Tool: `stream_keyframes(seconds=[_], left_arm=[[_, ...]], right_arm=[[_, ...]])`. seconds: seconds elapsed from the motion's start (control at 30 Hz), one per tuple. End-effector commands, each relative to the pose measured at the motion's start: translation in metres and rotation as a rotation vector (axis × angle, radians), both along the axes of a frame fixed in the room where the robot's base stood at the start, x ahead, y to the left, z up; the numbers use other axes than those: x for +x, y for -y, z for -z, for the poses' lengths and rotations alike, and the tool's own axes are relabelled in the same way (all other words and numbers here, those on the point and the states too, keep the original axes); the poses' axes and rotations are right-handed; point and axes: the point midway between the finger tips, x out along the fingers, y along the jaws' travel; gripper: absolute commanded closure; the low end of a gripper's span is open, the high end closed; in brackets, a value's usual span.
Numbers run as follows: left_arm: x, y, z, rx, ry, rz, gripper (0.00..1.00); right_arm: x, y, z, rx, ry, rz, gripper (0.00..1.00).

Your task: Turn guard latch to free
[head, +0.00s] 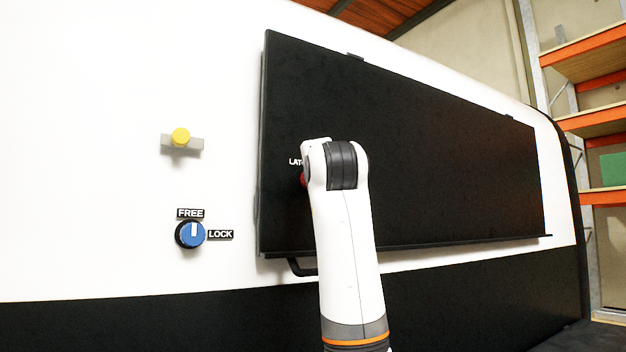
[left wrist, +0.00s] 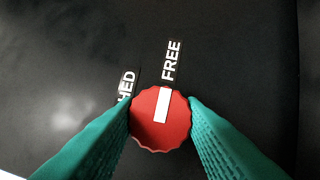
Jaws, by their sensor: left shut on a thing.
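The guard latch is a round red knob with a scalloped edge and a white bar, on the black guard panel (head: 420,150). In the left wrist view the red knob (left wrist: 148,140) sits between the two green fingers of my left gripper (left wrist: 160,104), which is shut on it. Its white bar points up toward the FREE label (left wrist: 172,60). A second label ending in "HED" (left wrist: 126,85) lies left of it. In the head view only a sliver of the red knob (head: 303,181) shows; my left wrist hides the rest and the fingers. My right gripper is not in view.
Left of the panel, a blue knob (head: 186,236) has its white bar pointing up toward its own FREE label; a LOCK label is at its right. A black handle (head: 299,267) is below the panel. Shelving (head: 592,125) stands far right.

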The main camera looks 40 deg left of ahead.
Motion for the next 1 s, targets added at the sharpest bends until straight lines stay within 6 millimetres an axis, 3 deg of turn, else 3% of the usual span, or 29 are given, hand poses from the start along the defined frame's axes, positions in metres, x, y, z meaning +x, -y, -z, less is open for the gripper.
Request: stream_keyframes(seconds=[0.2, 0.23, 0.37, 0.73, 1.0], left_arm=[[0.0, 0.0, 0.0, 0.002, -0.002, 0.0, 0.87], [0.0, 0.0, 0.0, 0.002, -0.002, 0.0, 0.61], [0.0, 0.0, 0.0, 0.001, -0.002, 0.0, 0.43], [-0.004, 0.006, 0.003, 0.001, 0.001, 0.001, 0.43], [-0.036, 0.046, 0.01, 0.004, 0.004, 0.002, 0.43]], right_arm=[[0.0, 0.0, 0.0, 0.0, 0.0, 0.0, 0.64], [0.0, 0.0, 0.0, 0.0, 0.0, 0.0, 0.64], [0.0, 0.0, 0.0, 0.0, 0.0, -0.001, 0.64], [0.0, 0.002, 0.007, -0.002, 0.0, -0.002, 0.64], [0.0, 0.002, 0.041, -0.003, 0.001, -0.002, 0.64]])
